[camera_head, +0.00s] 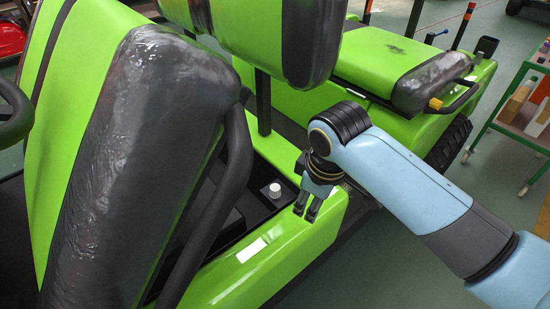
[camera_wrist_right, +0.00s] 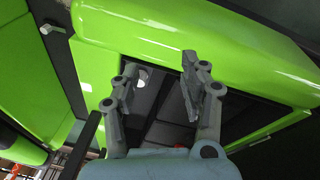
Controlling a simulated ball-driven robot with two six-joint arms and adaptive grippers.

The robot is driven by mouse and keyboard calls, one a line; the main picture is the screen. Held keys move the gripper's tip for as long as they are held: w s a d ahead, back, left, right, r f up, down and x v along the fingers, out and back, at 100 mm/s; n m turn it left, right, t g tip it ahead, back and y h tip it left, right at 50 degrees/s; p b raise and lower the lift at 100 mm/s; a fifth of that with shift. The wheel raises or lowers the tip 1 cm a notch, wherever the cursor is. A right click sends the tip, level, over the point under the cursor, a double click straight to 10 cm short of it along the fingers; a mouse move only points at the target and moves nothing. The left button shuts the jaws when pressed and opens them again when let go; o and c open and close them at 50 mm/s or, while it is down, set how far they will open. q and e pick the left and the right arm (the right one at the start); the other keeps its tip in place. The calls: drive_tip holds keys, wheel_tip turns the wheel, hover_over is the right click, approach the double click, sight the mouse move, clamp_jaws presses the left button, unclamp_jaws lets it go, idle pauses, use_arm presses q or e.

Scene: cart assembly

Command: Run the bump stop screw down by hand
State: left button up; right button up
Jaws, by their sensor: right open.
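A small white knob (camera_head: 274,190), which looks like the bump stop screw, stands in the dark recess of the green cart body (camera_head: 318,222), beside the tilted seat. In the right wrist view a pale round thing (camera_wrist_right: 142,79), probably the same knob, shows just behind one fingertip. My right gripper (camera_head: 305,213) points down over the green edge, to the right of the knob and apart from it. Its fingers (camera_wrist_right: 158,72) are spread and hold nothing. The thread below the knob is hidden. My left gripper is not in view.
The tilted green and grey seat (camera_head: 140,130) and its black side bar (camera_head: 228,170) stand close left of the recess. A second seat (camera_head: 390,60) is behind. A green-framed trolley (camera_head: 510,125) stands at the far right, with open floor before it.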

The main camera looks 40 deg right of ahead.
sight(275, 187)
drive_tip(key=w+f+n, duration=0.1)
drive_tip(key=w, duration=0.4)
drive_tip(key=w+d+f+n+g, duration=0.1)
drive_tip(key=w+n, duration=0.1)
drive_tip(key=w, duration=0.3)
drive_tip(key=w+f+n+g, duration=0.1)
drive_tip(key=w+n, duration=0.1)
drive_tip(key=w, duration=0.3)
drive_tip(key=shift+d+y, duration=0.25)
drive_tip(key=shift+y, duration=0.15)
wheel_tip(275, 187, down, 9)
drive_tip(key=b, duration=1)
drive_tip(key=shift+r, duration=0.15)
drive_tip(key=c, duration=0.3)
clamp_jaws()
drive_tip(key=n, duration=2.2)
drive_tip(key=shift+r, duration=0.1)
drive_tip(key=shift+o, duration=1.5)
unclamp_jaws()
